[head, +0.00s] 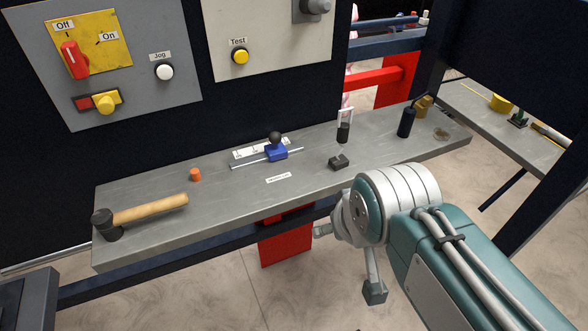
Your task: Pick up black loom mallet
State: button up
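The loom mallet (147,211) lies on its side at the left end of the grey metal shelf. Its head (106,224) is black and sits near the shelf's front left corner. Its light wooden handle points right and slightly back. My gripper (347,262) is in front of the shelf, right of centre, well apart from the mallet. Its two fingers are spread with nothing seen between them, so it looks open and empty. Part of the gripper is hidden behind my wrist.
The shelf (225,208) also holds an orange cap (195,175), a blue slider with black knob (276,152), a small dark block (339,162) and black cylinders (406,122). Control panels (130,70) rise behind. A red post (285,240) stands below.

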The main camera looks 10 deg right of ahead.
aim_at(108, 223)
jog(key=u, duration=1.3)
jog(key=i+l+u, duration=0.4)
jog(key=l+u, duration=0.15)
jog(key=l, duration=0.15)
jog(key=i+l+u, duration=0.25)
jog(key=l, duration=0.15)
jog(key=k+j, duration=0.05)
jog(key=k, duration=0.05)
